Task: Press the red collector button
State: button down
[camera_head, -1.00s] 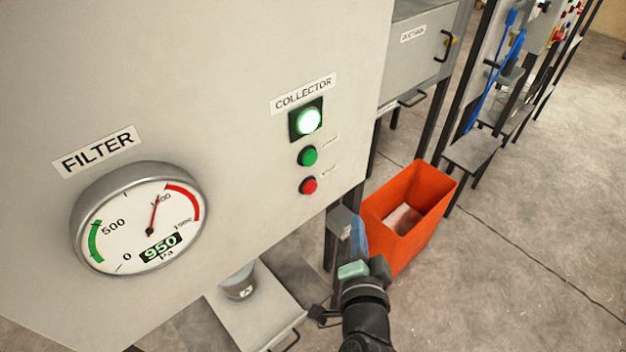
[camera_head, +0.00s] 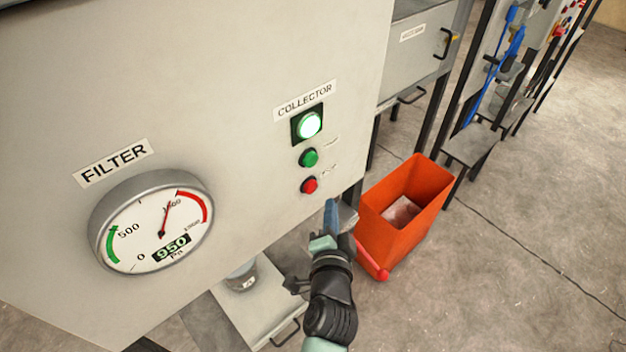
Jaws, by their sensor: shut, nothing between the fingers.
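The red collector button (camera_head: 310,185) is the lowest control under the COLLECTOR label (camera_head: 304,101) on the grey cabinet front. A green button (camera_head: 309,157) sits just above it, and a lit white-green lamp (camera_head: 309,124) is above that. My gripper (camera_head: 332,212) is shut and empty, with its blue fingers pointing up. It shows below and slightly right of the red button, apart from it in the picture. The exact depth gap to the panel cannot be told.
A round FILTER gauge (camera_head: 152,222) reads 950 Pa at left. An orange bin (camera_head: 405,225) stands on the floor right of my gripper. A grey tray (camera_head: 262,308) with a grey container (camera_head: 241,277) is below the cabinet. Concrete floor is open at right.

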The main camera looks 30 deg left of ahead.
aim_at(316, 188)
jog(key=shift+w+a+p, duration=0.25)
jog(key=shift+a+p, duration=0.05)
jog(key=shift+a, duration=0.3)
jog(key=shift+w+a+p, duration=0.2)
jog(key=shift+a+p, duration=0.05)
jog(key=shift+a, duration=0.35)
jog(key=shift+a, duration=0.1)
dwell(1.1)
jog(key=shift+w+a+p, duration=0.15)
jog(key=shift+a+p, duration=0.15)
jog(key=shift+w+a+p, duration=0.15)
jog(key=shift+a+p, duration=0.35)
dwell(0.9)
jog(key=shift+s+d+b, duration=0.35)
jog(key=shift+d+b, duration=0.5)
